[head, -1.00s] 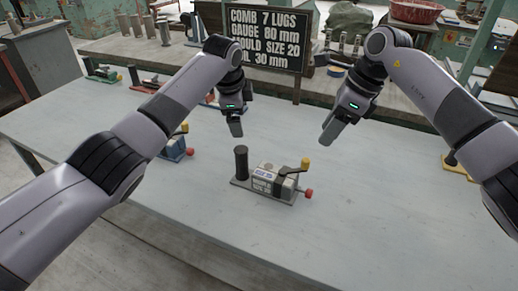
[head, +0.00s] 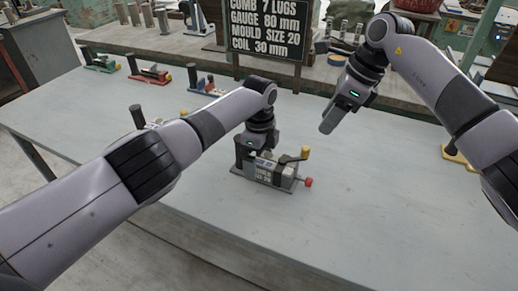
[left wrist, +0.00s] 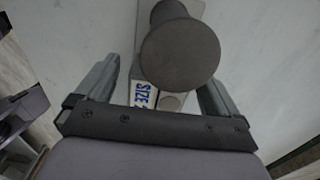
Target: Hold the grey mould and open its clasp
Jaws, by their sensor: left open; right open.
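The grey mould (head: 264,178) sits on the table, with a dark upright post at its left end. A dark clasp lever with a yellow knob (head: 305,152) is at its right end, above a red knob (head: 308,182). My left gripper (head: 255,152) is open, low over the mould's left part, and hides some of it. In the left wrist view, the round-topped post (left wrist: 180,52) shows between the open fingers, with the mould's blue "SIZE" label (left wrist: 142,94) below; contact cannot be told. My right gripper (head: 329,120) is open and empty, above and beyond the clasp.
A dark sign (head: 255,30) stands behind the table. Red, green and blue devices (head: 150,73) stand at the table's far left. A yellow-based item (head: 457,150) is at the right. The table in front of the mould is clear.

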